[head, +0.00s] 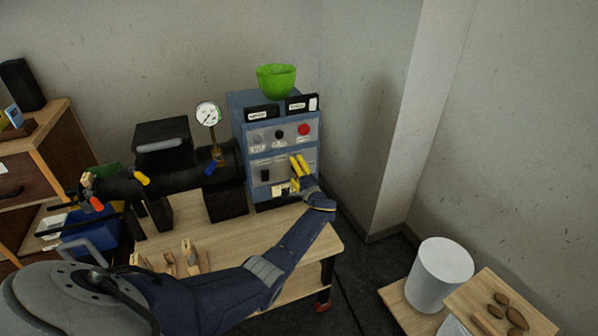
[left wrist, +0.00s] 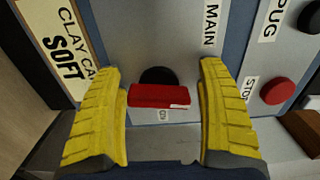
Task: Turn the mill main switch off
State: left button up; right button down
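The mill's control cabinet (head: 236,125) is a blue box with grey panels at the back of the bench. In the left wrist view, the main switch (left wrist: 160,95) is a red bar handle on a round black base, near a MAIN label (left wrist: 210,24). My left gripper (head: 297,170) reaches the lower panel with its yellow fingers. In the left wrist view the fingers (left wrist: 160,78) are open on either side of the red handle, with a gap on each side. In the head view the switch is hidden behind the fingers. My right gripper is not in view.
A red stop button (left wrist: 278,90) and a black button (left wrist: 309,20) sit beside the main switch. A green bowl (head: 276,80) stands on the cabinet. A black barrel with a gauge (head: 208,115) is to its left. A white bin (head: 440,273) stands at right.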

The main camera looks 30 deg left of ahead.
pick_arm(q)
jog(key=shift+o, duration=0.9)
jog(key=shift+w+f, duration=0.1)
jog(key=shift+w+d, duration=0.1)
jog(key=shift+d, duration=0.25)
jog(key=shift+s+d, duration=0.2)
jog(key=shift+d, duration=0.3)
jog(key=v, duration=1.1)
jog(key=shift+s+a, duration=0.15)
